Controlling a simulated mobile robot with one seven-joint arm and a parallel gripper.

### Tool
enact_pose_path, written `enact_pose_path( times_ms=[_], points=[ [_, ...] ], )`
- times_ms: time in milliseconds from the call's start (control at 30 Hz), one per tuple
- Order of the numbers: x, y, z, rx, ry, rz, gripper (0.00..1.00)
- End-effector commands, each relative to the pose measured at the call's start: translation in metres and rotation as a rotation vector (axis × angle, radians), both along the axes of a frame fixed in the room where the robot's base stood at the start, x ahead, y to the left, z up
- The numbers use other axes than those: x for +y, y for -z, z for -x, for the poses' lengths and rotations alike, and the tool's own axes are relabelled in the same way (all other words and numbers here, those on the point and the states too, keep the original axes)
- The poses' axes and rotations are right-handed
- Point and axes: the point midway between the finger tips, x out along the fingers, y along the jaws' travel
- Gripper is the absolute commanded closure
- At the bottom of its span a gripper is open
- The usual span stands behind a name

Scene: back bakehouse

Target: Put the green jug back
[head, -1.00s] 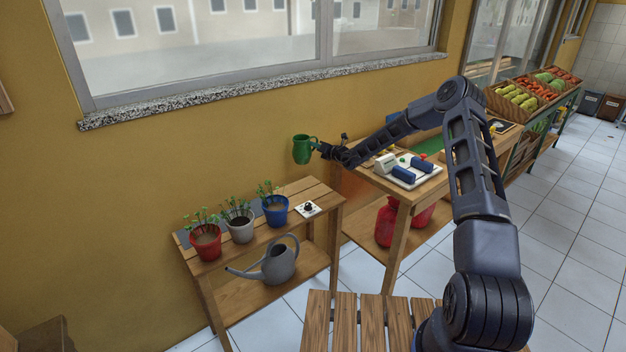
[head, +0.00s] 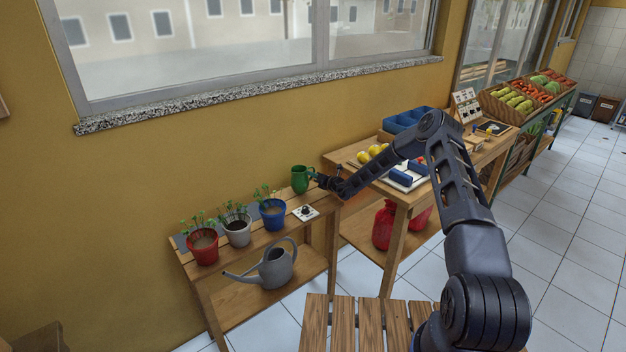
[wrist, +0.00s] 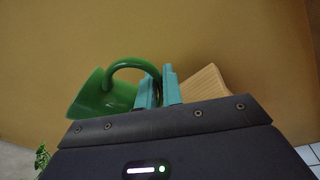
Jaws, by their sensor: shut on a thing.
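The green jug (head: 300,180) is upright at the right end of the low wooden plant bench (head: 258,240), near the wall. I cannot tell whether its base touches the bench top. My gripper (head: 318,179) comes in from the right and is shut on the jug's handle. In the wrist view the green jug (wrist: 104,98) shows at the left, and its curved handle runs between the teal fingertips of my gripper (wrist: 158,92).
A grey watering can (head: 277,268) is on the lower shelf. A higher table (head: 398,198) stands close at the right.

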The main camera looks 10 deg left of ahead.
Motion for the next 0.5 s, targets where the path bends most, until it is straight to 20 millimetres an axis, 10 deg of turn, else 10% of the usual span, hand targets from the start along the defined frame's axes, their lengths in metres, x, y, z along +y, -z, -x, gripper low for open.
enact_pose_path(
  times_ms=[500],
  points=[
    [0.000,0.019,0.000,0.000,0.000,0.000,1.00]
  ],
)
